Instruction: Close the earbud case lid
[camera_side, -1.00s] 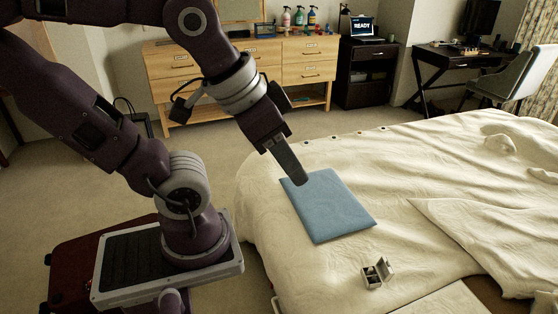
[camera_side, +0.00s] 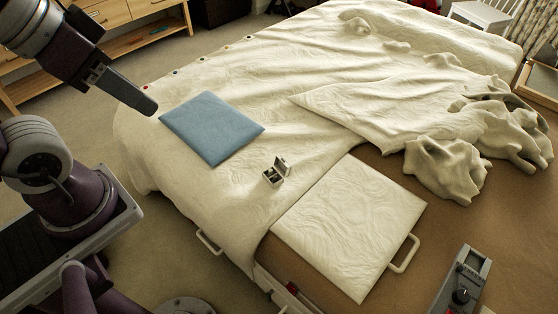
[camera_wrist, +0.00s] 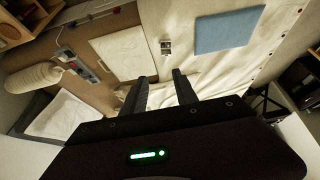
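The earbud case (camera_side: 272,179) is a small white box with dark contents, lying on the cream bedcover. Its lid (camera_side: 283,163) stands open, raised at the back right. In the wrist view the case (camera_wrist: 166,47) is small, beyond the fingers and near the blue square. My gripper (camera_side: 148,103) is up at the left in the side view, well apart from the case. In the wrist view its two fingers (camera_wrist: 160,74) are spread, with nothing seen between them. The fingers overlap in the side view.
A flat blue square (camera_side: 212,128) lies on the bed left of the case. A white padded panel (camera_side: 350,228) with a handle lies to the right. Rumpled cloth (camera_side: 445,168) is heaped farther right. A grey device (camera_side: 462,285) stands front right. The cover around the case is clear.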

